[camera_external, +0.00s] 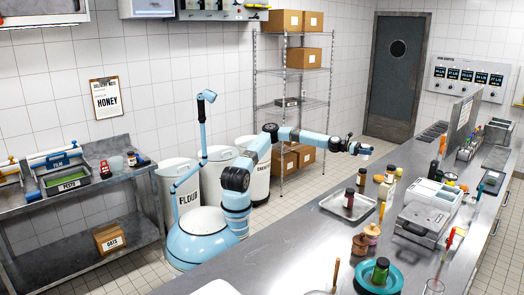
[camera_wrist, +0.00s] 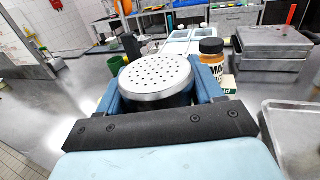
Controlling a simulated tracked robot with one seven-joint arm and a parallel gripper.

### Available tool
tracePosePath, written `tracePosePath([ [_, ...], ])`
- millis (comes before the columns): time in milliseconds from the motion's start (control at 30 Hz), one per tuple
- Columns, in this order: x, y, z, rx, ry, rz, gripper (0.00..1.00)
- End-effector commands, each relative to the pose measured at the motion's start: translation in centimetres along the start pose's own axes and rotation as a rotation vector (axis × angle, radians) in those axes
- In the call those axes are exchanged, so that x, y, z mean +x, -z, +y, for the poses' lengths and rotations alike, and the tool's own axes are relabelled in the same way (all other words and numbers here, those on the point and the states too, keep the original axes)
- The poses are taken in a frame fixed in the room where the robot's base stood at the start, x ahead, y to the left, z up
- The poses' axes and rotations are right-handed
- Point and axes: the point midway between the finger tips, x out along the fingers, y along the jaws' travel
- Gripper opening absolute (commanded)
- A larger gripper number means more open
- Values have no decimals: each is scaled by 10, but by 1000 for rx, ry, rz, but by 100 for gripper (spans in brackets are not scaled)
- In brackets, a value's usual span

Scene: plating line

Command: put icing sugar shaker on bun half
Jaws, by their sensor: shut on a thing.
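The icing sugar shaker shows in the wrist view as a round silver lid with many small holes (camera_wrist: 157,76), above a dark body. My gripper (camera_wrist: 160,92) is shut on it, with a blue finger on each side. In the external view my gripper (camera_external: 364,150) is held out at the end of the arm, above the far side of the steel counter (camera_external: 290,243). The shaker is too small there to make out clearly. I cannot pick out the bun half for sure in either view.
A metal tray (camera_external: 335,208) with a dark jar (camera_external: 349,198) lies on the counter. The counter's left part is mostly clear.

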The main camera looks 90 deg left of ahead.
Motion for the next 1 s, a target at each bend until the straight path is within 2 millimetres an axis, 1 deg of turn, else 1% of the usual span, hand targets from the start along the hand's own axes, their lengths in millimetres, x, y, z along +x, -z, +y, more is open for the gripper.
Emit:
tracePosePath([
  [67,0,1,6,0,-4,-1,30],
  [167,10,7,14,-2,-4,-1,30],
  [567,73,43,61,-3,-5,0,30],
  [600,76,51,64,-4,-5,-1,30],
  [800,96,80,78,-4,-4,-1,30],
  [900,101,88,83,-3,-5,-2,30],
  [1000,104,92,85,-1,-5,-1,30],
])
